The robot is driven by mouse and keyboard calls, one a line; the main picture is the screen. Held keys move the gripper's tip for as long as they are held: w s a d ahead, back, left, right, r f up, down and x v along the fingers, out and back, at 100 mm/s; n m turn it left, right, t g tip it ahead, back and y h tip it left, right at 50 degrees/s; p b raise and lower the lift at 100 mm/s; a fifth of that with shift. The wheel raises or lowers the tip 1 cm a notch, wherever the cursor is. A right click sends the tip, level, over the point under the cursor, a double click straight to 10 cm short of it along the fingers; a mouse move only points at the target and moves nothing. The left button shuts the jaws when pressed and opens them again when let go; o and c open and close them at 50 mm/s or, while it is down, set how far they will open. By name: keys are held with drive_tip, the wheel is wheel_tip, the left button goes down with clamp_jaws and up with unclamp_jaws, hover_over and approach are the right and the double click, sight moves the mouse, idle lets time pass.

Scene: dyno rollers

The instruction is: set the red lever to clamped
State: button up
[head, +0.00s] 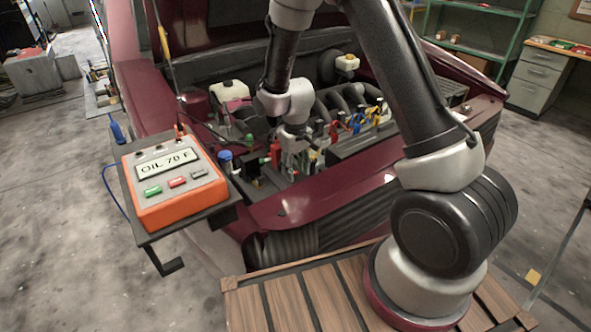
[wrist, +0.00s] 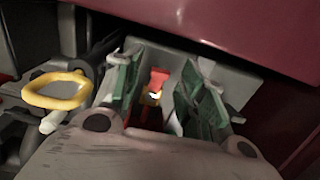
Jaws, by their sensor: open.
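My gripper (head: 298,160) is down in the engine bay of the dark red car in the head view. In the wrist view its two green-padded fingers (wrist: 158,98) are apart. A small red part, apparently the red lever (wrist: 159,77), shows in the gap between them, with a little yellow or orange below it. A red piece (head: 276,151) also shows just left of my gripper in the head view; I cannot tell whether it is the same part. Whether the fingers touch the lever, and which position it is in, I cannot tell.
A yellow ring handle (wrist: 57,91) is left of the fingers in the wrist view. The dark red body edge (wrist: 245,30) lies close above. An orange box reading "OIL 70 F" (head: 170,180) stands on a side shelf. Several coloured clips (head: 357,124) are right of my gripper.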

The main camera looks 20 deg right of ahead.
drive_tip(key=shift+f, duration=0.25)
drive_tip(key=shift+c, duration=0.2)
clamp_jaws()
drive_tip(key=shift+s+d+f+t+y, duration=0.1)
drive_tip(key=shift+s+f+t+y, duration=0.2)
drive_tip(key=shift+t, duration=1)
